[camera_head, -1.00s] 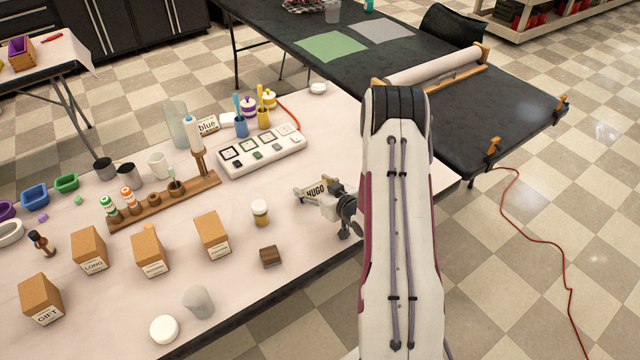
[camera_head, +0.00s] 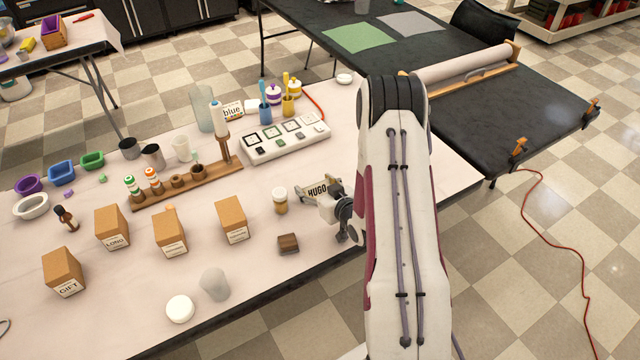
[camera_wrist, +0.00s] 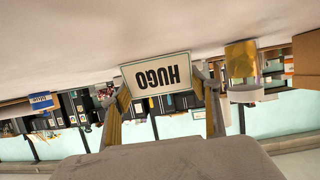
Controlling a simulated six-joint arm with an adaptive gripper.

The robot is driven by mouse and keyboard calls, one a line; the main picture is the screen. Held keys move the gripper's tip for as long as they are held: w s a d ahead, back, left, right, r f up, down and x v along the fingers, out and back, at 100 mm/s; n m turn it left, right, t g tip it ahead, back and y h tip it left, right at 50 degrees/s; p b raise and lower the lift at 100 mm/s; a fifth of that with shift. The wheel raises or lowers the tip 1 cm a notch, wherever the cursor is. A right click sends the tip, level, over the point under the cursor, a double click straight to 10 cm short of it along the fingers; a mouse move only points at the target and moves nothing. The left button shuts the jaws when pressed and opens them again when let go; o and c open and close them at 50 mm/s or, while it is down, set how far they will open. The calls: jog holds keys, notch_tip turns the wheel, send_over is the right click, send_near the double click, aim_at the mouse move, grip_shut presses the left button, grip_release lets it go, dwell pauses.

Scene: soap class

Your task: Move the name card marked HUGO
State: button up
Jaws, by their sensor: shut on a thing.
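The name card marked HUGO (camera_head: 318,189) is a small white plate with dark letters. My gripper (camera_head: 325,193) is shut on it, above the right part of the pale table. In the wrist view the card (camera_wrist: 157,74) appears upside down, between the two fingertips of my gripper (camera_wrist: 160,88). Whether the card touches the table is hard to tell.
The pale table (camera_head: 330,130) is bare between the tray and my gripper.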

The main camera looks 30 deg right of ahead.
jog(key=shift+a, duration=0.1)
jog(key=o, duration=1.1)
jog(key=shift+v, duration=6)
